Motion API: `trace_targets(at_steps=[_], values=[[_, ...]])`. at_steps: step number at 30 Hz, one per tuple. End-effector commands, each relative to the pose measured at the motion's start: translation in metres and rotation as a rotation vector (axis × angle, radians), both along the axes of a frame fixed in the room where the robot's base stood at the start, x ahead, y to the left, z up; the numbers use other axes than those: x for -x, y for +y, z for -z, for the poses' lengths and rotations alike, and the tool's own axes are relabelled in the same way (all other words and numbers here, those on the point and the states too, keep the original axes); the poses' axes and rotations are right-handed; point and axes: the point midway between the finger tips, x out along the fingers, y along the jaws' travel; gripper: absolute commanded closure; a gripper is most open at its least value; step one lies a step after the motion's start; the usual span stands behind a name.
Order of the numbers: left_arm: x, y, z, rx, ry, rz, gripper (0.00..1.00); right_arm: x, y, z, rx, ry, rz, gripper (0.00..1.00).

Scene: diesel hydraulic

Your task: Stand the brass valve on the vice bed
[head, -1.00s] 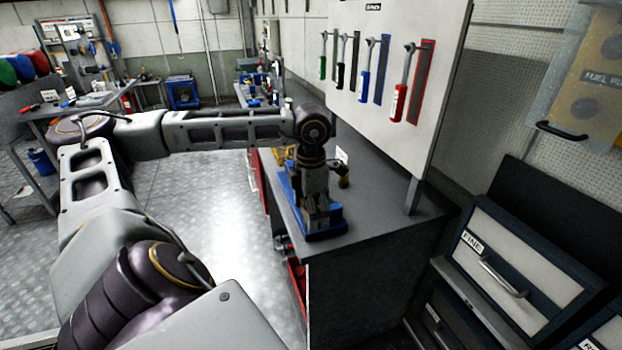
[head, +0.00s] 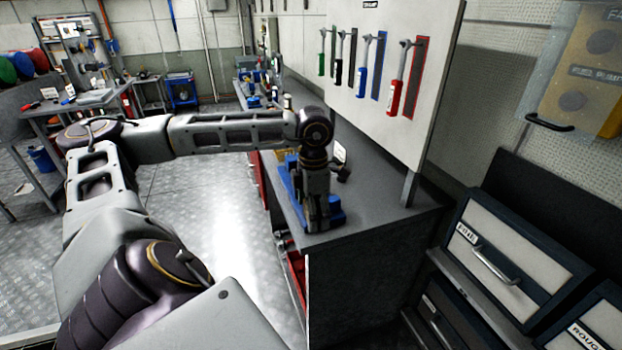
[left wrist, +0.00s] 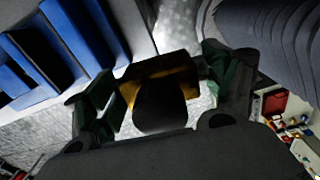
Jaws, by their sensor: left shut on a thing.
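My left gripper (left wrist: 165,90) is shut on the brass valve (left wrist: 178,82), which shows in the left wrist view as a yellow-brown body with a dark rounded part between the green finger pads. The blue vice (left wrist: 88,30) is at the upper left of that view, beside the gripper. In the head view my left gripper (head: 318,222) points down at the vice (head: 336,212) on the bench, and the wrist hides much of it. The valve cannot be made out clearly there. I cannot tell whether the valve touches the vice bed. My right gripper is not in view.
The grey bench top (head: 385,210) is clear to the right of the vice. A tool board (head: 385,80) with several hanging tools stands behind it. Drawer cabinets (head: 520,260) are at the right.

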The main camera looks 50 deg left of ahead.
Motion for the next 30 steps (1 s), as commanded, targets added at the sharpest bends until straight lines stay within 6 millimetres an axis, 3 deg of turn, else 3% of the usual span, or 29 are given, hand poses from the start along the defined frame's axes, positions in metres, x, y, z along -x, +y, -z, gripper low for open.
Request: trace_targets(at_steps=[14,30], values=[[-0.02,-0.017,0.027,0.003,-0.001,0.244,0.6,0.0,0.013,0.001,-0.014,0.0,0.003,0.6],[-0.052,-0.059,0.075,0.003,-0.003,0.691,0.6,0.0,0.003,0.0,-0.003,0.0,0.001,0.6]])
